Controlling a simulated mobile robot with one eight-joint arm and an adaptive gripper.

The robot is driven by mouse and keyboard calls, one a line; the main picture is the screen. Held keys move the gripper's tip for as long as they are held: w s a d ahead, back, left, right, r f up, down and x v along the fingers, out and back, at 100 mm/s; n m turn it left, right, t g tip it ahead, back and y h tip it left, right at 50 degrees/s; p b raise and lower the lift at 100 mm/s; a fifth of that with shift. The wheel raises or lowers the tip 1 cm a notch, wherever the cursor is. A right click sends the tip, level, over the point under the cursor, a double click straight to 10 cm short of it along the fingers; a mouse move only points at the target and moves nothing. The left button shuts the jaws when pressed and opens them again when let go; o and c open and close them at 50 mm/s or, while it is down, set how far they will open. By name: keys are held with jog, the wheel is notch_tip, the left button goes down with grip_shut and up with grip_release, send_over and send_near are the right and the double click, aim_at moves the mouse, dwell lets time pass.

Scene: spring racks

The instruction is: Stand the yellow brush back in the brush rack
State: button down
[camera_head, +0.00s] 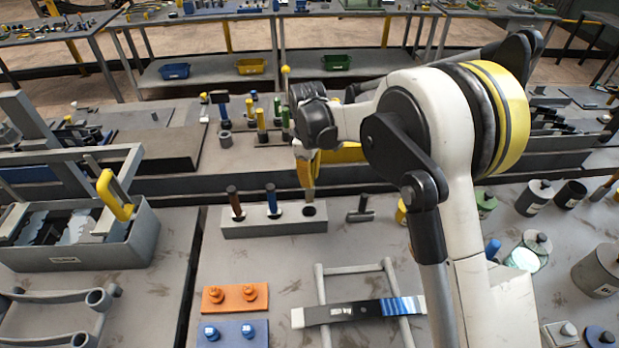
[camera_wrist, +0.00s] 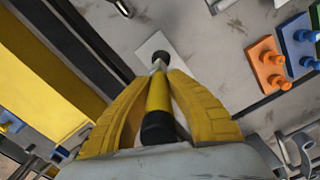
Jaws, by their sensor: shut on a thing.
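My gripper (camera_wrist: 160,82) is shut on the yellow brush (camera_wrist: 157,98). In the wrist view, the brush's black end cap is toward the camera and its dark far end points away toward a pale patch. The brush rack (camera_head: 240,228) is a long grey block in the head view. A brown-handled brush (camera_head: 236,203) and a blue-handled brush (camera_head: 272,199) stand upright in its left and middle places. My gripper is over the rack's right place (camera_head: 309,211), which looks dark. I cannot tell whether the brush touches the rack. My gripper and wrist partly hide the brush in the head view.
A small hammer-like tool (camera_head: 361,210) stands right of the rack. Orange (camera_head: 234,298) and blue (camera_head: 228,333) pegged boards lie in front. A grey bin (camera_head: 130,248) is at left, and several canisters (camera_head: 535,197) are at right.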

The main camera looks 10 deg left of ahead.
aim_at(309, 195)
jog(key=shift+f, duration=0.1)
jog(key=shift+a+f+b, duration=0.1)
jog(key=shift+f+b, duration=0.95)
jog(key=shift+f, duration=1.1)
jog(key=shift+f+b, duration=0.7)
jog(key=shift+f, duration=0.2)
jog(key=shift+s+f+b, duration=0.4)
jog(key=shift+f+b, duration=0.05)
jog(key=shift+b, duration=0.15)
jog(key=c, duration=0.8)
grip_release()
jog(key=shift+s, duration=0.1)
